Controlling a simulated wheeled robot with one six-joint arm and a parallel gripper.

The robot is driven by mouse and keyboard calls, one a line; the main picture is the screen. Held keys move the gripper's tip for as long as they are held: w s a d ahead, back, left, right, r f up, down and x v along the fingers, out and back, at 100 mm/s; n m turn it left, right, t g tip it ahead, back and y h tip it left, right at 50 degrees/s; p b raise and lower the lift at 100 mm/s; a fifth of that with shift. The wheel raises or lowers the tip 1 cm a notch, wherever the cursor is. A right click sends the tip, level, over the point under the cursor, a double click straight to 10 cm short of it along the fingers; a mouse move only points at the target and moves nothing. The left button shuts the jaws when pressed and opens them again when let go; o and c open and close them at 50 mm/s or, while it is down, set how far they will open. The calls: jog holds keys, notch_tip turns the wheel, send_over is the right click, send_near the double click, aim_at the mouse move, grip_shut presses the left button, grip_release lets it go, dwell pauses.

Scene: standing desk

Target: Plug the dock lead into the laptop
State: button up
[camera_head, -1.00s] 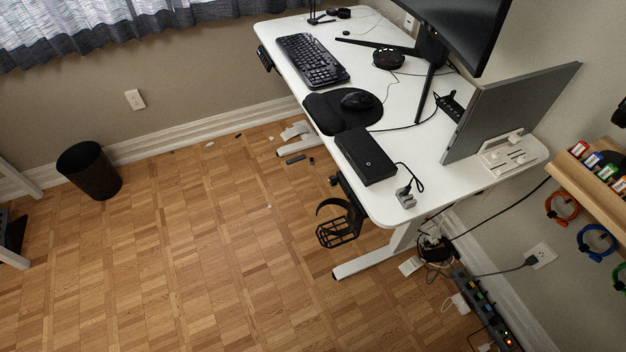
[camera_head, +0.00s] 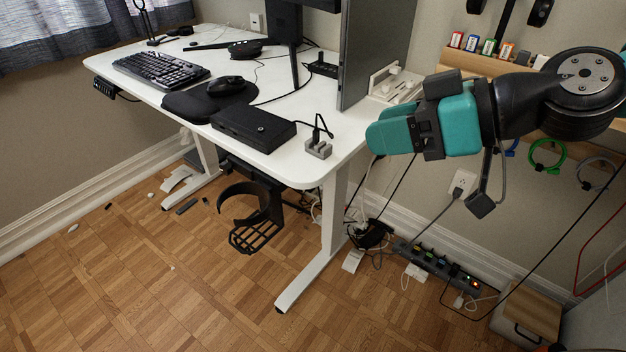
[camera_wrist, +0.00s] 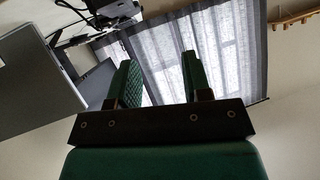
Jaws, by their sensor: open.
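The laptop (camera_head: 378,48) is a thin grey slab standing on edge in a white stand (camera_head: 396,84) on the desk's right end. It also shows at the left of the wrist view (camera_wrist: 40,88). The dock appears to be the black box (camera_head: 253,129) near the desk's front edge. The dock lead (camera_head: 318,127) is black, and its end sits upright in a small grey holder (camera_head: 319,149) right of the box. My teal gripper (camera_head: 378,132) is open and empty, right of the holder and apart from it. Its two fingers also show in the wrist view (camera_wrist: 157,68).
The white desk (camera_head: 290,165) also carries a keyboard (camera_head: 160,69), a mouse (camera_head: 225,86) and a monitor. A wooden wall shelf (camera_head: 480,62) with coloured items lies behind my arm. A cup holder (camera_head: 252,215) hangs below the front edge.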

aim_at(319, 131)
jog(key=w+d+f+t+y+b, duration=0.1)
jog(key=w+d+f+t+b, duration=0.2)
jog(key=w+f+t+b, duration=0.4)
jog(key=shift+m+g, duration=0.5)
jog(key=shift+g, duration=0.4)
jog(key=p+x, duration=0.1)
jog(key=x, duration=0.2)
jog(key=p+x, duration=0.2)
jog(key=x, duration=0.2)
jog(key=f+p+x, duration=0.1)
jog(key=x, duration=0.3)
jog(key=shift+w+a, duration=0.1)
jog(key=shift+f+p+x, duration=0.15)
jog(key=shift+p+x, duration=0.2)
jog(key=shift+x, duration=1.1)
jog(key=shift+f+p+x, duration=0.1)
jog(key=shift+p+x, duration=0.2)
jog(key=shift+x, duration=1.2)
grip_shut()
